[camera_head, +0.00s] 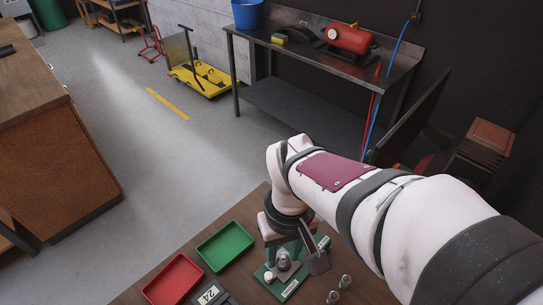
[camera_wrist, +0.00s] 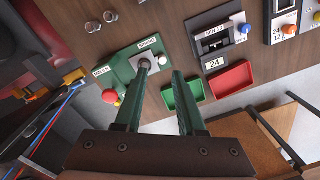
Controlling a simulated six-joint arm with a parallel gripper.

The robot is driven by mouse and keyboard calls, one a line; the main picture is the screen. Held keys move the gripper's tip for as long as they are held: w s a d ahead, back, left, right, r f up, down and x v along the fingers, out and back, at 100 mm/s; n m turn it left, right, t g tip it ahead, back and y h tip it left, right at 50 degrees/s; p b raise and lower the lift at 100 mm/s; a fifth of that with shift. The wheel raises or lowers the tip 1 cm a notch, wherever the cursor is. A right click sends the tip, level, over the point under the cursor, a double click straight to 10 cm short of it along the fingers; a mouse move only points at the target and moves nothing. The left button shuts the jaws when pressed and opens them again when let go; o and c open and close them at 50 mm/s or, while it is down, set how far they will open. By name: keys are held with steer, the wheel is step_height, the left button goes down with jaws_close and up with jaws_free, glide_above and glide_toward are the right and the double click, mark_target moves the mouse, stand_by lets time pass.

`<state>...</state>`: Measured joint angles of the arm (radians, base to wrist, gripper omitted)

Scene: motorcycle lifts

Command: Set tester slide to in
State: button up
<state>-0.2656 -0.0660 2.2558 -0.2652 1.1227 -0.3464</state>
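A green test plate (camera_wrist: 125,72) lies on the brown bench, with labels that seem to read "SPRING" and "MIN". It also shows in the head view (camera_head: 268,280), partly hidden by my arm. A silver post (camera_wrist: 145,64) stands on it, beside a pale round knob (camera_wrist: 162,60) and a red button (camera_wrist: 109,96). My gripper (camera_wrist: 161,74) is open, with dark green fingers pointing down at the plate. The left fingertip is close to the silver post; I cannot tell if they touch. Nothing is between the fingers. I cannot tell which part is the slide.
A green tray (camera_head: 226,247) and a red tray (camera_head: 173,281) lie beside the plate. A dark unit (camera_wrist: 220,38) with a blue knob and a "24" card (camera_wrist: 214,64) stands nearby. Small metal cylinders (camera_wrist: 100,21) stand at the other side. Another panel (camera_wrist: 289,28) lies farther right.

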mark_target(269, 276)
steer(key=w+f+n, duration=0.1)
steer(key=f, duration=0.5)
steer(key=w+a+f+n, duration=0.1)
steer(key=f, duration=0.4)
steer(key=w+a+f, duration=0.1)
steer(key=f, duration=0.5)
steer(key=shift+w+a+f+n, duration=0.1)
steer(key=shift+a+f+n, duration=0.15)
steer(key=shift+f+n, duration=0.15)
steer(key=shift+r, duration=0.1)
jaws_close()
